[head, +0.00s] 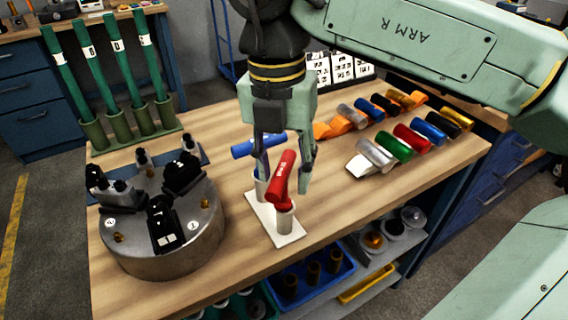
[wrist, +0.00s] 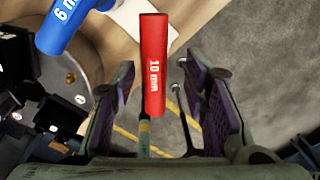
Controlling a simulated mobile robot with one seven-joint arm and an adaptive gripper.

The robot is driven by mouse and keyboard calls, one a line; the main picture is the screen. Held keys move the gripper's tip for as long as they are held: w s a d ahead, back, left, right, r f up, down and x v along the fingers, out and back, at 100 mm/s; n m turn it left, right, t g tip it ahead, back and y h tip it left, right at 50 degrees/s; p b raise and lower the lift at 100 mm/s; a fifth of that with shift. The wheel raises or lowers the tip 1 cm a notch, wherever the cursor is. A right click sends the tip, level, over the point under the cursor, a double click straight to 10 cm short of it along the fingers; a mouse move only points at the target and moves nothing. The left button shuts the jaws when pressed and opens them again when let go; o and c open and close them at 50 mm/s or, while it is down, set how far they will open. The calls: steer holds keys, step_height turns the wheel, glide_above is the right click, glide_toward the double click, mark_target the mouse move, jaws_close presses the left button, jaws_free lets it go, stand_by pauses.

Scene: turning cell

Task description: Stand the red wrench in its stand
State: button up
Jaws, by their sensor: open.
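The red wrench (head: 281,181), marked 10 mm, is at the front cup of a small white stand (head: 268,228) on the wooden table. Its thick red handle slants across above the cup; how deep its shaft sits is hidden. The blue wrench (head: 257,145), marked 6 mm, is at the rear cup, its handle pointing left. My gripper (head: 285,180) is open, with a finger on either side of the red wrench. In the wrist view, the red handle (wrist: 154,62) lies between the spread purple pads, with gaps on both sides.
A round grey tool turret (head: 165,245) with black holders stands left of the stand. Several coloured cylinders (head: 410,138) lie in rows at the right, with a white-ended one near. Green tubes (head: 100,75) stand in a rack at back left. Bare tabletop (head: 340,205) lies right of the stand.

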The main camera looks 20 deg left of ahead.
steer(key=r, duration=0.7)
steer(key=shift+a+r, duration=0.2)
steer(key=shift+r, duration=0.05)
stand_by(0.8)
